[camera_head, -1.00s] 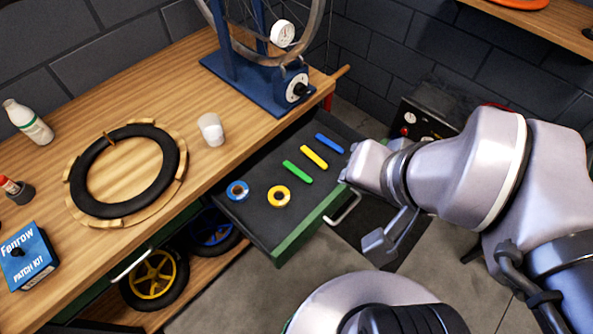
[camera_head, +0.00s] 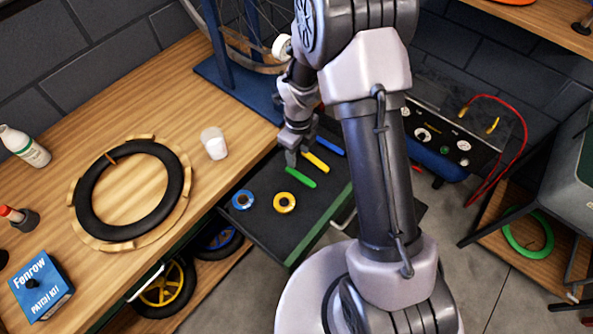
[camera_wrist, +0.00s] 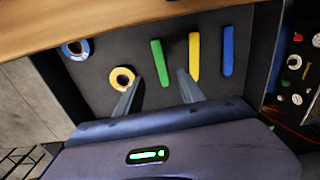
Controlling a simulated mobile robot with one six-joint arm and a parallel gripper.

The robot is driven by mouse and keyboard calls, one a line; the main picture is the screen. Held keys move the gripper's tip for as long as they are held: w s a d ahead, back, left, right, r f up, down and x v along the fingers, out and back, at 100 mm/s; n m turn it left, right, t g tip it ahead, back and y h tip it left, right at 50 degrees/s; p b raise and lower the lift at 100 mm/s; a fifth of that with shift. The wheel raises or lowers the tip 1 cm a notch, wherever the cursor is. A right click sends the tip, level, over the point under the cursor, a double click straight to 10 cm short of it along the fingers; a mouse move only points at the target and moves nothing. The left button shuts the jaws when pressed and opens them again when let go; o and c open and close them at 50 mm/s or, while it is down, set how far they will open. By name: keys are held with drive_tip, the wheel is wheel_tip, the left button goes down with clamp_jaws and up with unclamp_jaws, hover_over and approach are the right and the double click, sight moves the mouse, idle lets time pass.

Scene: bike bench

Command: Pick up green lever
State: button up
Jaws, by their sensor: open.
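The green lever (camera_head: 300,177) lies flat in the open drawer, left of the yellow lever (camera_head: 316,162) and the blue lever (camera_head: 329,145). In the wrist view the green lever (camera_wrist: 160,62) lies ahead of my gripper (camera_wrist: 157,88), within the gap between its two fingers. The yellow lever (camera_wrist: 194,56) is just beyond the right finger, with the blue lever (camera_wrist: 228,50) farther right. My gripper (camera_head: 291,156) is open and empty, above the drawer close to the green lever in the head view. Its exact height above the drawer floor is hard to tell.
A yellow tape roll (camera_head: 284,202) and a blue tape roll (camera_head: 243,200) lie in the drawer (camera_head: 262,226), left of the levers. The workbench (camera_head: 180,107) edge is beside it, with a white cup (camera_head: 214,143) near that edge. A blue wheel stand (camera_head: 240,88) stands behind.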

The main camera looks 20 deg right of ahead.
drive_tip(key=b, duration=0.2)
hover_over(300, 176)
drive_tip(key=f, duration=0.5)
drive_tip(key=shift+w+a+f, duration=0.25)
drive_tip(key=shift+w+f, duration=0.05)
drive_tip(key=shift+s+d+f+b, duration=0.15)
drive_tip(key=shift+f+b, duration=0.35)
drive_tip(key=shift+f, duration=0.8)
drive_tip(key=shift+s+d+f+b, duration=0.1)
drive_tip(key=shift+f+b, duration=0.35)
drive_tip(key=shift+f, duration=0.85)
drive_tip(key=shift+f, duration=0.15)
drive_tip(key=shift+b, duration=0.3)
drive_tip(key=shift+c, duration=0.4)
clamp_jaws()
